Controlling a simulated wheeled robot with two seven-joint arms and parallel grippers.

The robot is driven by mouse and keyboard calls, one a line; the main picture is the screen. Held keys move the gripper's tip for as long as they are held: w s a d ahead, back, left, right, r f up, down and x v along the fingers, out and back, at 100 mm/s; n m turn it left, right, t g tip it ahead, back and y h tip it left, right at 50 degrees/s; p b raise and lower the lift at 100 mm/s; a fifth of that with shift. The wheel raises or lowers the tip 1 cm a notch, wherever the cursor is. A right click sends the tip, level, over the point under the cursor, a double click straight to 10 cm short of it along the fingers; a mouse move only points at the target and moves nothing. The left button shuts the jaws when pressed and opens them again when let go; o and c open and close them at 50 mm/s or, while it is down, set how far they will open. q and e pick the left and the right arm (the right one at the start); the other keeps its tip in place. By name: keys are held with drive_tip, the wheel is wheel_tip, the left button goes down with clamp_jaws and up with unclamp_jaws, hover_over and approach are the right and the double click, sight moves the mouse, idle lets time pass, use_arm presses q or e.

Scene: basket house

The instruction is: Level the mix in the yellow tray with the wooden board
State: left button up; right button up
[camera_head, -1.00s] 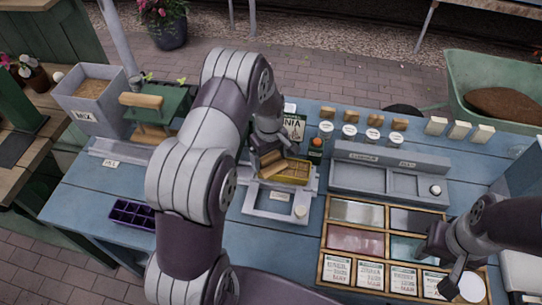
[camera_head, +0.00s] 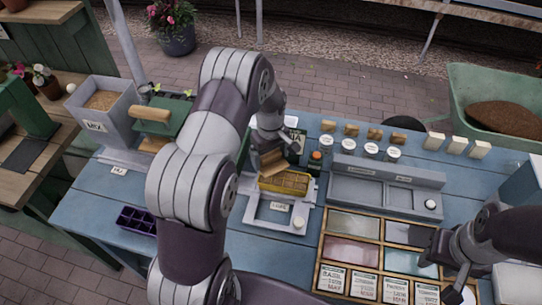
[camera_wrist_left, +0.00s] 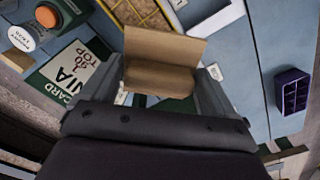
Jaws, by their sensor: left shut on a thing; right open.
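The yellow tray (camera_head: 284,184) sits in a grey frame on the blue table, with brown mix divided into cells in it. In the left wrist view its edge (camera_wrist_left: 203,17) shows at the top. My left gripper (camera_head: 268,147) is shut on the wooden board (camera_head: 272,163), which also shows in the left wrist view (camera_wrist_left: 163,62). The board is tilted at the tray's back left edge. I cannot tell whether it touches the mix. My right gripper (camera_head: 428,248) is open and empty above the wooden-framed compartment box at the right.
A grey divided holder (camera_head: 388,186) lies to the right. A purple cell tray (camera_head: 137,219) and a grey bin (camera_head: 103,104) are at the left.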

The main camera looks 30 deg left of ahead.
use_arm(q)
drive_tip(key=shift+r+p, duration=0.4)
drive_tip(key=shift+r, duration=0.35)
wheel_tip(320, 180, up, 6)
drive_tip(key=p, duration=0.4)
drive_tip(key=shift+r+p, duration=0.1)
drive_tip(key=shift+p, duration=0.3)
